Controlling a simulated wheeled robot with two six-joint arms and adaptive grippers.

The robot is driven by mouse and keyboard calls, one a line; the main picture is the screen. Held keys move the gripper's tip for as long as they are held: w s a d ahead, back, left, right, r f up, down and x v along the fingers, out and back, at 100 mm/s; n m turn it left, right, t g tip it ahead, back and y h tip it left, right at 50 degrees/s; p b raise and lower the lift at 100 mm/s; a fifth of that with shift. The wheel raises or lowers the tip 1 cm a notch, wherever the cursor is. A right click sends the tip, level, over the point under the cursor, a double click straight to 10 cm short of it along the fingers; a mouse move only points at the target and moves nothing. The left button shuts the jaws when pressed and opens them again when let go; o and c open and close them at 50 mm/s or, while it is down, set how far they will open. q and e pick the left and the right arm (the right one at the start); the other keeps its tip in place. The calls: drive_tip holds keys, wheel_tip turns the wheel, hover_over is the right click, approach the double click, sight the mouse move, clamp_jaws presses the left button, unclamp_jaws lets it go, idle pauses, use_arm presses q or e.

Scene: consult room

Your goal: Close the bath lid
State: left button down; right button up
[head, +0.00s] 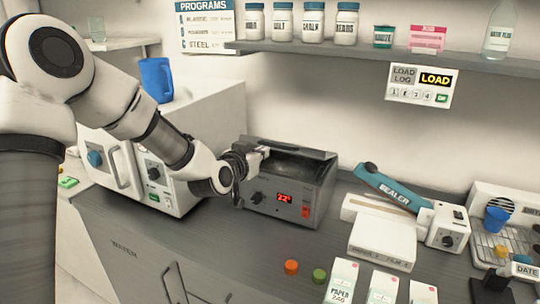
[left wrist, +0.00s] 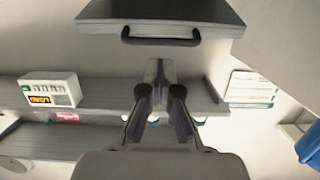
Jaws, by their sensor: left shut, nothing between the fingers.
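The bath is a grey metal box (head: 277,207) with a black knob and a red lit display, on the counter in the middle of the head view. Its lid (head: 312,154) is raised along the back edge, and the dark inside shows in front of it. The left wrist view shows a grey panel with a black bar handle (left wrist: 160,40) at the top, apparently the lid. My left gripper (head: 264,151) is at the left part of the bath's top, close to the lid; contact is unclear. Its fingers (left wrist: 158,65) are shut and empty. My right gripper is not in view.
A white device (head: 178,180) with a blue mug (head: 156,79) on top stands left of the bath. A sealer (head: 395,190) stands to its right. A shelf (head: 390,57) with jars hangs above.

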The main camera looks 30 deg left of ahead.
use_arm(q)
drive_tip(key=p, duration=0.2)
approach(289, 145)
drive_tip(key=w+a, duration=0.3)
drive_tip(key=f, duration=0.4)
drive_tip(key=shift+s+d+f, duration=0.1)
drive_tip(key=shift+s+f, duration=0.05)
drive_tip(key=shift+s, duration=0.1)
drive_tip(key=shift+d, duration=0.1)
idle(0.6)
